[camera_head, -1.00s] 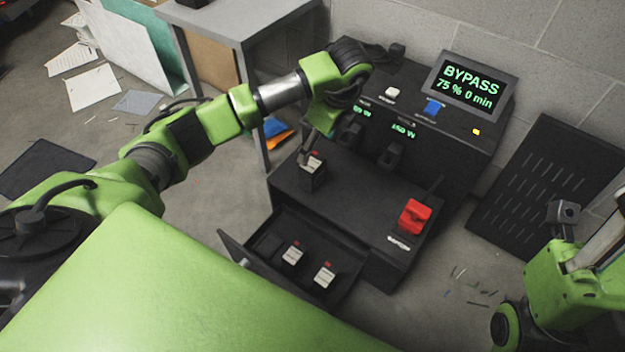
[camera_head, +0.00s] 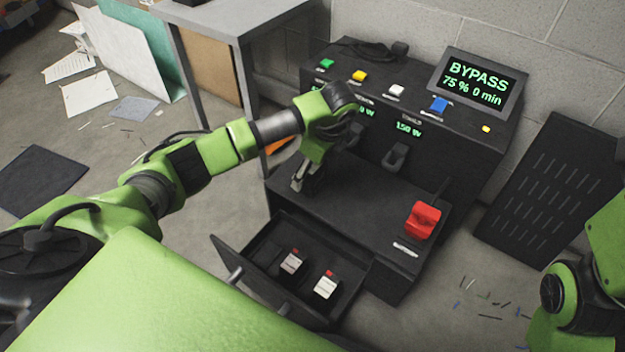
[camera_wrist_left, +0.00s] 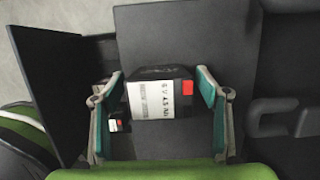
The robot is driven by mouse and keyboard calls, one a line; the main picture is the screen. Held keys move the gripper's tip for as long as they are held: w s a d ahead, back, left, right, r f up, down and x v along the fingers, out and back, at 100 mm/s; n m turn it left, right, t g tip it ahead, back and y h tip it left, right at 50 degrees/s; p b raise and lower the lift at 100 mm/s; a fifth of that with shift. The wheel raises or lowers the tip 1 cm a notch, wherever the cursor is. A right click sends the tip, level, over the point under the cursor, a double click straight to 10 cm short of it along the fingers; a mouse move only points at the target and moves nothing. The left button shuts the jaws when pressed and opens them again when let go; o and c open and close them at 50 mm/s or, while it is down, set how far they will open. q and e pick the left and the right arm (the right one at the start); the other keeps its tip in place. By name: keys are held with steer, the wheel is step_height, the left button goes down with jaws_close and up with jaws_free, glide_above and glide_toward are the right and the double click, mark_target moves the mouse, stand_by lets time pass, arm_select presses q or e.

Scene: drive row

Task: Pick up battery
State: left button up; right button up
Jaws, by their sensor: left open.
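A black battery (camera_wrist_left: 160,98) with a white label and a red terminal stands on the black cabinet's lower deck (camera_head: 350,200). In the left wrist view it lies between the teal pads of my left gripper (camera_wrist_left: 160,88), with gaps at both sides. In the head view my left gripper (camera_head: 304,180) is low over the deck, and the battery there is mostly hidden by it. The left gripper is open. Two more batteries, one (camera_head: 292,262) and another (camera_head: 326,285), stand in the open drawer (camera_head: 262,243). My right gripper is out of view.
The upper cabinet carries colored buttons, empty slots and a BYPASS display (camera_head: 478,84). A red switch (camera_head: 423,220) stands at the deck's right. A grey table (camera_head: 225,20) is behind left. A slotted black panel (camera_head: 550,190) leans on the wall.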

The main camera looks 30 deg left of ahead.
arm_select(q)
steer(key=shift+b+x, duration=0.35)
steer(key=shift+x, duration=0.7)
steer(key=shift+r, duration=0.15)
steer(key=c, duration=1.9)
